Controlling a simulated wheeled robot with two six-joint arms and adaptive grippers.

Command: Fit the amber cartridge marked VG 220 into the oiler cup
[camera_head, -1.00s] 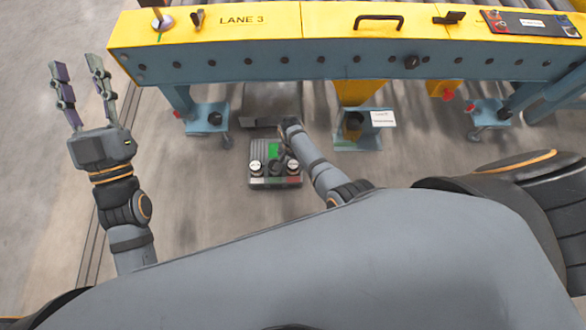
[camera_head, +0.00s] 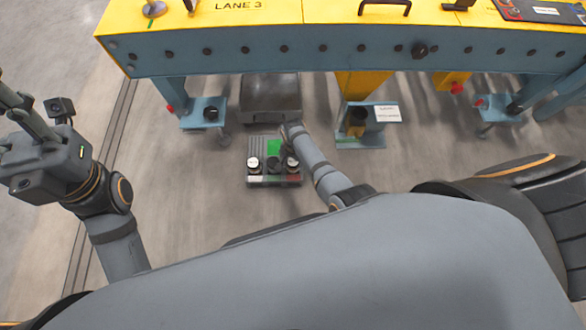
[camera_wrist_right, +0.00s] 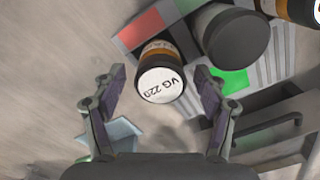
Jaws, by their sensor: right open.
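The amber cartridge marked VG 220 (camera_wrist_right: 162,80) has a white top and stands between the spread fingers of my right gripper (camera_wrist_right: 160,92) in the right wrist view, with gaps on both sides. In the head view my right gripper (camera_head: 291,145) is over the right side of the cartridge tray (camera_head: 262,181), its fingers mostly hidden by my arm. A dark cup (camera_head: 357,120), perhaps the oiler cup, stands on a blue bracket right of the tray. My left gripper (camera_head: 18,112) is at the left edge, partly cut off; its opening is unclear.
A dark-capped cartridge (camera_wrist_right: 236,38) stands beside the VG 220 one, and another amber cartridge (camera_wrist_right: 292,8) is beyond. The yellow and blue conveyor frame (camera_head: 300,60) spans the back. A dark box (camera_head: 271,95) lies behind the tray. Floor left of the tray is clear.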

